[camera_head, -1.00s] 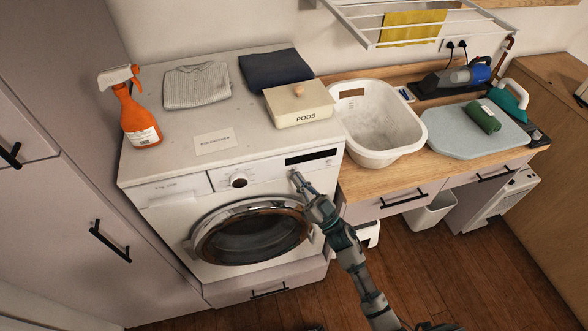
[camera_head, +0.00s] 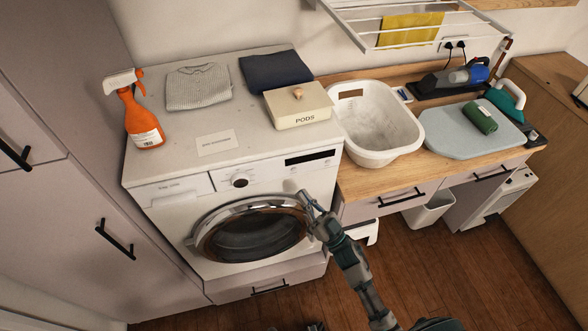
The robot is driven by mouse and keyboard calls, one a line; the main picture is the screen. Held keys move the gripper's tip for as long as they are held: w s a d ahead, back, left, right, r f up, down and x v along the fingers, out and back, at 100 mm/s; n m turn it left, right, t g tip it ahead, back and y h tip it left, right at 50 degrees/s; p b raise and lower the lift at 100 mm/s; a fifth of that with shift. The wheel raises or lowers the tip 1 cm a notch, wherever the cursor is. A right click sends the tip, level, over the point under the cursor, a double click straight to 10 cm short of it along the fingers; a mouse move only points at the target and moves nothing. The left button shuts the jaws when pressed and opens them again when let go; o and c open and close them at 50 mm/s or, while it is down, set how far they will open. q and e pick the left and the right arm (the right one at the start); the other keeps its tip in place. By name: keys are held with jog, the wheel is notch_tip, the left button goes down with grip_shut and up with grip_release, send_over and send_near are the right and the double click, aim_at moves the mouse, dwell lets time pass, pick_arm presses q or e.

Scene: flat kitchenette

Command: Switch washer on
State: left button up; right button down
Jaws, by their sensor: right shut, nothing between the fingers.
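The white washer (camera_head: 170,218) stands at the middle left, with its round door (camera_head: 250,232) closed. Its front panel has a round dial (camera_head: 239,181) and a dark display (camera_head: 311,157). My right gripper (camera_head: 302,194) is shut and empty. It is in front of the washer's right side, below the display and by the upper right of the door rim. I cannot tell whether its tips touch the washer. My left gripper is not in view.
On the washer top are an orange spray bottle (camera_head: 140,118), folded clothes (camera_head: 198,87) and a pods box (camera_head: 299,108). A white basket (camera_head: 378,120) and an ironing board (camera_head: 470,130) are on the wooden counter to the right. The tall cabinet (camera_head: 60,130) stands left.

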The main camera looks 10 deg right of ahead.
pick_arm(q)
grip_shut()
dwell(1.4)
